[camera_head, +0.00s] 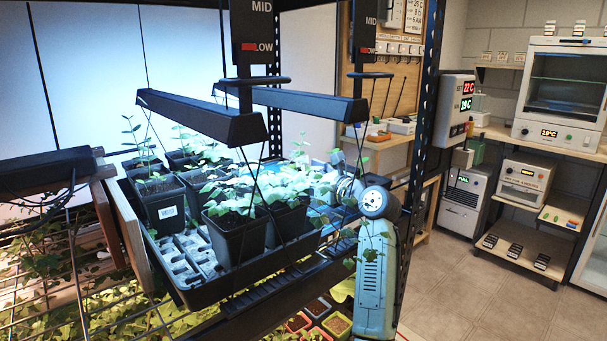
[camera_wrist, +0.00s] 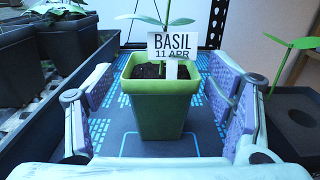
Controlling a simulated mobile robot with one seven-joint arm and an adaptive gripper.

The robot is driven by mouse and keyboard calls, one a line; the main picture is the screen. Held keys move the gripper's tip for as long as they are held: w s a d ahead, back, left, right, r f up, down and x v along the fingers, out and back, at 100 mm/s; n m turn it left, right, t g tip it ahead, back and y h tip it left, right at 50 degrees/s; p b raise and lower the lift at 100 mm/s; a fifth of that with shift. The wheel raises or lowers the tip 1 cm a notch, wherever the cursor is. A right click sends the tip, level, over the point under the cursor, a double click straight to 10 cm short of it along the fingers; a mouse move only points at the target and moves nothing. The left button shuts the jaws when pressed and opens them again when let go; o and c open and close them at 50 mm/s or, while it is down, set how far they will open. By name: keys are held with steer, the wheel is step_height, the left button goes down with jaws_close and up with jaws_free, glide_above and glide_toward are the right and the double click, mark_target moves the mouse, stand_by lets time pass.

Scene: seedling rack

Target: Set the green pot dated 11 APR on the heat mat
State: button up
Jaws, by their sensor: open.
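The green pot (camera_wrist: 160,105) stands upright in the wrist view, holding dark soil and a leafy seedling. Its white tag (camera_wrist: 171,48) reads BASIL 11 APR. It stands on a dark mat (camera_wrist: 130,148) printed with light-blue marks and lines, which looks like the heat mat. My gripper (camera_wrist: 162,84) is open, with one finger on each side of the pot. A gap shows between the pot and each finger. In the head view my gripper (camera_head: 347,188) reaches in behind the black pots, and the green pot is hidden there by leaves.
A black tray (camera_head: 262,283) holds several black pots of seedlings under hanging lamps (camera_head: 215,120). A rack post (camera_head: 415,150) stands right of my arm. In the wrist view, black pots (camera_wrist: 72,40) stand close on the left and a dark container (camera_wrist: 295,125) on the right.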

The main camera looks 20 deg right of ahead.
steer(key=shift+r, duration=0.1)
steer(key=shift+s+d, duration=0.15)
steer(key=shift+s, duration=0.05)
steer(key=b+v, duration=0.2)
steer(key=v, duration=0.9)
steer(key=shift+s+r, duration=0.1)
steer(key=shift+s, duration=0.25)
